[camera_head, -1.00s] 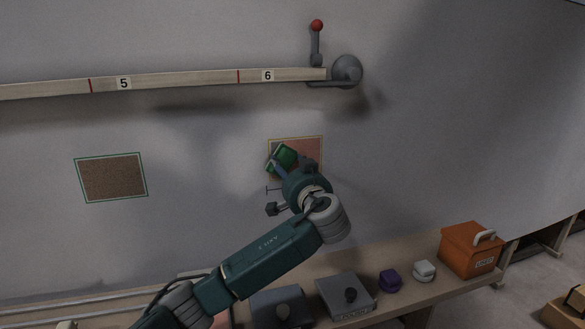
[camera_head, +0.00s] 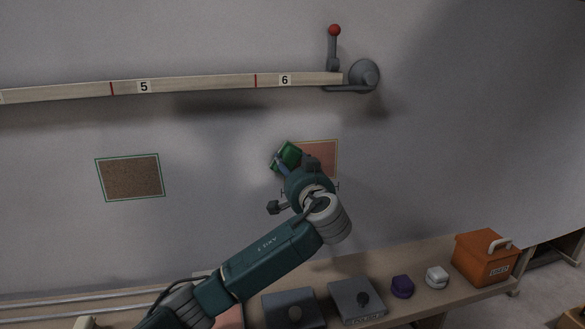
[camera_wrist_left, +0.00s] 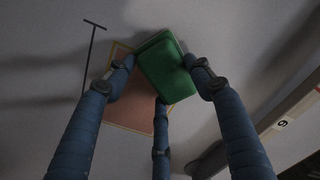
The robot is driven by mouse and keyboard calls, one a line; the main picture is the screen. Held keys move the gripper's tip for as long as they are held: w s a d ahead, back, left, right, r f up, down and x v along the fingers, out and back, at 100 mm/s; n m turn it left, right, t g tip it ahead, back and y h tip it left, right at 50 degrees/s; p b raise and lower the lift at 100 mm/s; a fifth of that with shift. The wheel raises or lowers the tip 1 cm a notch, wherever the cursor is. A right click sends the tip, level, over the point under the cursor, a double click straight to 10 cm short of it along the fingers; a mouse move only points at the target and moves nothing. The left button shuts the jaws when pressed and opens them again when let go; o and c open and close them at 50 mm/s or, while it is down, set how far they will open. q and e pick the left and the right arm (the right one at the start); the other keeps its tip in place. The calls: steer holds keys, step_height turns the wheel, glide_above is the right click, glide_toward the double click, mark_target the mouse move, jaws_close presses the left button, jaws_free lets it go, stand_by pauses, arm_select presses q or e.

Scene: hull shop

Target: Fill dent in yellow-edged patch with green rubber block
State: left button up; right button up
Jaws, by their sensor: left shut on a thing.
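The yellow-edged patch (camera_head: 326,155) is a pinkish-orange panel on the grey wall, partly covered by my left gripper; I cannot make out its dent. My left gripper (camera_head: 284,166) is shut on the green rubber block (camera_head: 288,154). The block is tilted and overlaps the patch's upper left edge in the head view. In the left wrist view the block (camera_wrist_left: 163,66) sits between the blue fingers of the gripper (camera_wrist_left: 160,80), with the patch (camera_wrist_left: 130,110) behind it. I cannot tell whether the block touches the wall. My right gripper is out of view.
A brown patch with a green edge (camera_head: 130,178) is on the wall at left. A numbered wooden batten (camera_head: 200,87) runs above, ending at a red-knobbed lever (camera_head: 334,45).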

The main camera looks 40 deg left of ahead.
arm_select(q)
steer(key=w+d, duration=0.2)
steer(key=w, duration=0.1)
steer(key=w+d, duration=0.3)
steer(key=shift+w+d+b, duration=0.35)
steer(key=shift+w+d, duration=0.8)
steer(key=shift+w, duration=0.1)
steer(key=shift+w+d+b, duration=0.2)
steer(key=shift+w+b, duration=0.05)
steer(key=shift+b, duration=0.05)
steer(key=shift+w+d+b, duration=0.35)
steer(key=shift+w+d, duration=0.6)
steer(key=shift+w, duration=0.15)
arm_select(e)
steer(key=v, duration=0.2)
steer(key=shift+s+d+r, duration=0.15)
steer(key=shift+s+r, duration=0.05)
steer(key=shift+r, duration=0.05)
